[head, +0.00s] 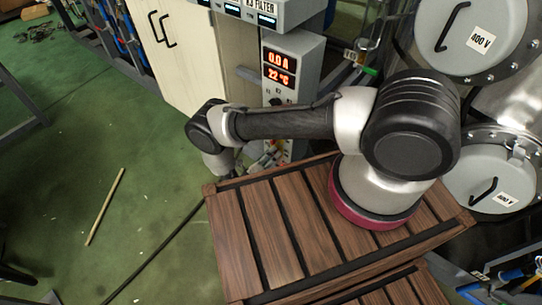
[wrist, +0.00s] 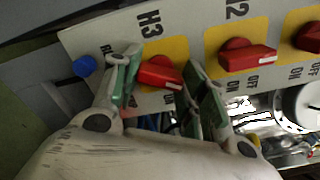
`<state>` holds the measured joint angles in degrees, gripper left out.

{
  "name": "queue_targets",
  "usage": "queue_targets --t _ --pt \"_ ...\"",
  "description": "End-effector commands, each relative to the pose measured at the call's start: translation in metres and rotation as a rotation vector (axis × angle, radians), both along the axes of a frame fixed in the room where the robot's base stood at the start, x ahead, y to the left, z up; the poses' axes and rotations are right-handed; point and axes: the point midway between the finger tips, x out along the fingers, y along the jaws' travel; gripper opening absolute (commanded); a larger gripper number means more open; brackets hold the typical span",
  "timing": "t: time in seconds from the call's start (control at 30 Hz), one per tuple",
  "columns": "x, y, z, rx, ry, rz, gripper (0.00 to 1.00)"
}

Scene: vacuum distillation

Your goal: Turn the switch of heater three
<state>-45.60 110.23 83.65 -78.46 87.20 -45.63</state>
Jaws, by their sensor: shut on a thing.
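The heater three switch (wrist: 160,72) is a red knob on a yellow square under the label H3, on a grey panel in the wrist view. My gripper (wrist: 161,77) has its green-padded fingers on either side of this knob and is shut on it. The knob's handle points right and slightly down in the picture. Its ON and OFF marks are mostly hidden by my fingers. In the head view my gripper (head: 266,160) is low in front of the control cabinet (head: 305,55), and the switch cannot be made out there.
The red H2 switch (wrist: 245,56) is close to the right of my fingers, with another red switch (wrist: 310,37) beyond it. A blue button (wrist: 85,66) is at the left. In the head view, a slatted wooden platform (head: 235,240) is below my arm; green floor lies left.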

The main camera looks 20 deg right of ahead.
Motion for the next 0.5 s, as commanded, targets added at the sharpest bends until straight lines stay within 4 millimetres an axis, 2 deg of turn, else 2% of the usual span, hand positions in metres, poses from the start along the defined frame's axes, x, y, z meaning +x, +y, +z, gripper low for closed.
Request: queue_targets --t 0.5 --pt "0.0002 0.0007 -0.0004 -0.229 0.346 0.002 0.19"
